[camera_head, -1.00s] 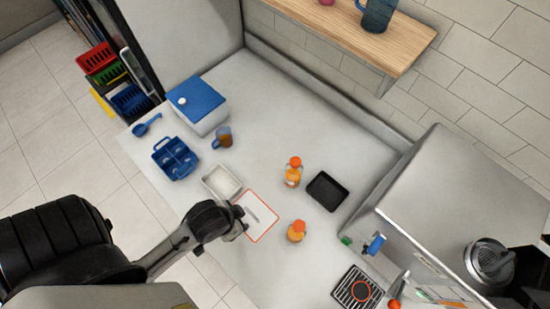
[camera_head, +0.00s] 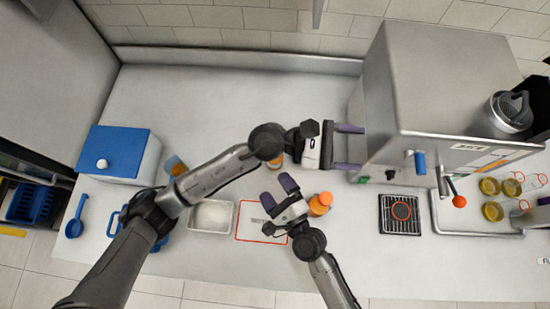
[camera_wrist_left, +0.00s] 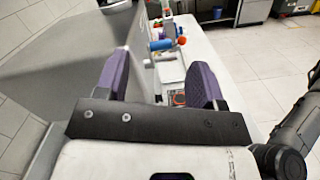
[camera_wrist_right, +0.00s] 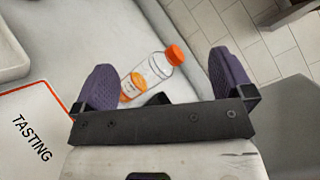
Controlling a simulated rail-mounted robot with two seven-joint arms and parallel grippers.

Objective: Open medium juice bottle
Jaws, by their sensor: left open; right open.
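One juice bottle (camera_head: 320,203) with an orange cap stands on the counter just right of my right gripper (camera_head: 279,192). A second orange bottle (camera_head: 275,162) is mostly hidden behind my left arm. I cannot tell which is the medium one. The right wrist view shows a clear bottle (camera_wrist_right: 147,76) with orange juice low in it and an orange cap (camera_wrist_right: 175,55), seen between my open, empty fingers. I cannot tell how far beyond them it is. My left gripper (camera_head: 350,147) is open and empty, above the counter near the juicer's left side.
The grey juicer (camera_head: 440,85) stands at right, with a drip grate (camera_head: 400,214) before it. A bordered mat (camera_head: 250,235) and white tray (camera_head: 212,216) lie left of my right gripper. A blue-lidded box (camera_head: 115,152) is at far left. The back counter is clear.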

